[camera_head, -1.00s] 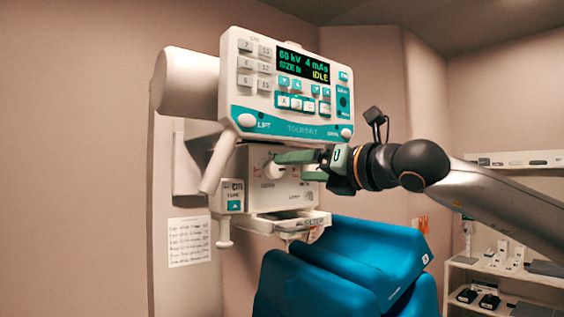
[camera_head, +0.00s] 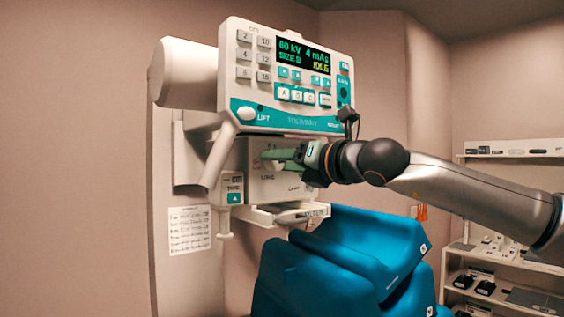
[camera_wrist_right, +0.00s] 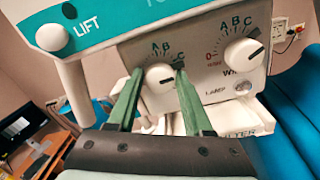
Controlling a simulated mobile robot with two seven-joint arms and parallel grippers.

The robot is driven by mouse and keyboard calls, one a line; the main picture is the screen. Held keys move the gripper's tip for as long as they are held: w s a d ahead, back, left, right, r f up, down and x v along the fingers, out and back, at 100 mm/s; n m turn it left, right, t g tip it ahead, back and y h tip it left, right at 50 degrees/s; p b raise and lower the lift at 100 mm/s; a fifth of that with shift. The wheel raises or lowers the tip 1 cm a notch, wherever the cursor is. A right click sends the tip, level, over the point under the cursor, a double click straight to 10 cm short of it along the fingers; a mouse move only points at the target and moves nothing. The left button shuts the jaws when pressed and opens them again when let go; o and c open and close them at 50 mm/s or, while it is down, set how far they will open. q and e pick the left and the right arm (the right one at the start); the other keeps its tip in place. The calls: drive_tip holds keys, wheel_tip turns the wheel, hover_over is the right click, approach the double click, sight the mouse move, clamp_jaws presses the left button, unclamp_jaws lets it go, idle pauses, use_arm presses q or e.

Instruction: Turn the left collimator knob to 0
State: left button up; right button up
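The left collimator knob (camera_wrist_right: 160,78) is round and white, on the pale collimator face (camera_head: 262,186) below the control panel. In the right wrist view its scale shows A, B and C; the 0 mark is not visible there. My right gripper (camera_wrist_right: 159,72) is open, with one green finger on each side of this knob. Whether either finger touches it I cannot tell. In the head view my right gripper (camera_head: 272,158) reaches in from the right and partly covers the knob. A second white knob (camera_wrist_right: 243,53), with a 0 and A, B, C scale, is to the right. My left gripper is not in view.
The control panel (camera_head: 254,115) overhangs the knobs, its screen reading IDLE. A slanted white handle (camera_head: 217,155) is at left. A filter tray (camera_head: 262,215) juts out below, above a blue padded seat (camera_head: 320,280). Shelves (camera_head: 500,250) stand at right.

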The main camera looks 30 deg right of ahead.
clamp_jaws()
